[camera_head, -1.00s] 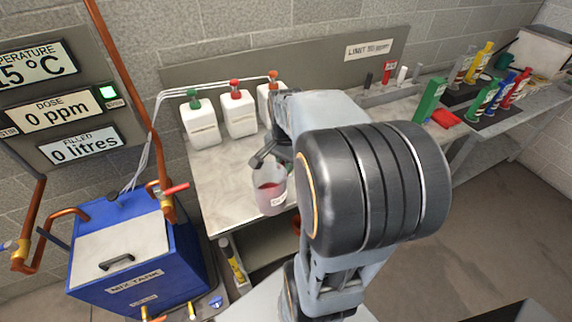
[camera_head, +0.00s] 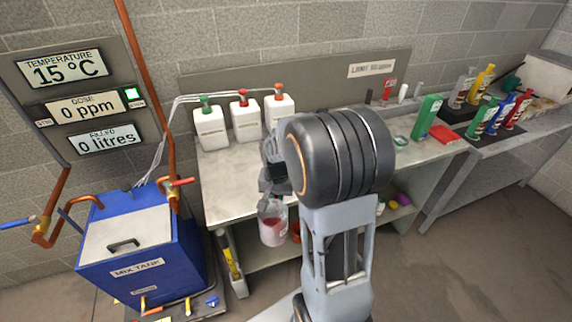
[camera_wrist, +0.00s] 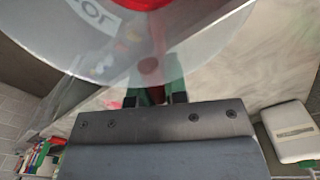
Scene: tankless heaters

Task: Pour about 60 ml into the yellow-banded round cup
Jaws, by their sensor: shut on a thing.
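My gripper (camera_head: 270,190) is shut on a clear jug (camera_head: 272,228) with red liquid in its lower part. The jug hangs roughly upright in front of the bench's front edge in the head view. In the wrist view the jug (camera_wrist: 150,45) fills the top of the picture, close beyond the gripper fingers (camera_wrist: 155,97). Part of the hold is hidden behind my wrist. I cannot make out a yellow-banded round cup in either view; my arm covers part of the bench.
White bottles with green, red and orange caps (camera_head: 245,118) stand at the bench's back. The blue mix tank (camera_head: 140,250) is at left, under a panel (camera_head: 80,95) reading 0 ppm and 0 litres. Coloured bottles (camera_head: 490,105) stand at right. The bench's left part (camera_head: 228,180) is clear.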

